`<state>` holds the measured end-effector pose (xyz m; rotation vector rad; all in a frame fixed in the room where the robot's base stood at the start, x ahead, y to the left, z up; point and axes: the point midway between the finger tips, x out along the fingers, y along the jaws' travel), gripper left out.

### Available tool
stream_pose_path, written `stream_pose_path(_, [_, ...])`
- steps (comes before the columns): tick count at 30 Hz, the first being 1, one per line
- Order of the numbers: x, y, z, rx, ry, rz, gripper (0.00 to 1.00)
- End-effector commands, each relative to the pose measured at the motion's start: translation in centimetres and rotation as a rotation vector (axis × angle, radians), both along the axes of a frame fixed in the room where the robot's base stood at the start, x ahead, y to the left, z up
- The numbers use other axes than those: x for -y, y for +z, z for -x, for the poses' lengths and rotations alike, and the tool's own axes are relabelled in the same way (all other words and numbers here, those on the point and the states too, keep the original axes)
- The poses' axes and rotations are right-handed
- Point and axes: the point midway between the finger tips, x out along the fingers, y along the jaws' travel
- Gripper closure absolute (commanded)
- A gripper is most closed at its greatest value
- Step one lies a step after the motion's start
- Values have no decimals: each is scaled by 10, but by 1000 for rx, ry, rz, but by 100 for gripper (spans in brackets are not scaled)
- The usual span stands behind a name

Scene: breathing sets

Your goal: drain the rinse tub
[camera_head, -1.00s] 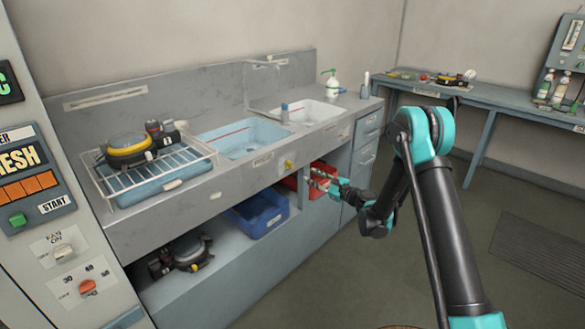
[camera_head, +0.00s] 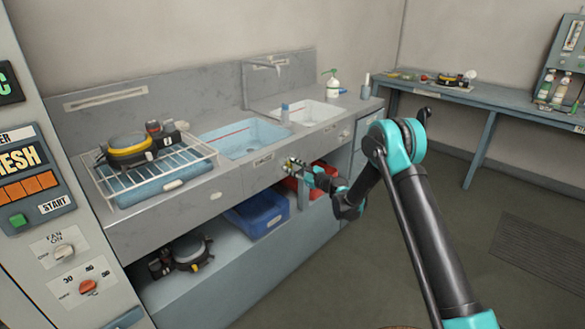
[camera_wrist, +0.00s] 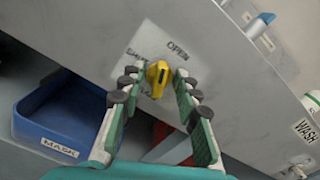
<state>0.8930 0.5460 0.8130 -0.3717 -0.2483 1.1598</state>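The yellow drain knob (camera_wrist: 158,78) sits on the grey sink front, on a white plate marked OPEN at upper right; the other word is partly hidden by my finger. In the head view it is mostly hidden by my gripper. My gripper (camera_wrist: 157,82) is open, with one finger on each side of the knob; I cannot tell whether they touch it. In the head view my gripper (camera_head: 293,166) is at the sink front, below the light-blue tub (camera_head: 245,138) with a red line inside. I cannot read that tub's label.
A white basin (camera_head: 315,112) is to the right, and a wire rack (camera_head: 175,172) with a mask to the left. Below are a blue bin (camera_head: 260,215) and a red bin (camera_head: 318,184).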

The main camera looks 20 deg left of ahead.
Motion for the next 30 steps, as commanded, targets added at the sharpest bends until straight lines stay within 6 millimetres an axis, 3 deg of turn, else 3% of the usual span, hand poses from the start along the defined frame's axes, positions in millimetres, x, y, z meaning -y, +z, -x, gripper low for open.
stream_pose_path(2, [0,0,0,0,0,0,68])
stream_pose_path(10, [0,0,0,0,0,0,100])
stream_pose_path(21, [1,0,1,17,0,7,100])
stream_pose_path(30, [0,-1,1,158,1,66,100])
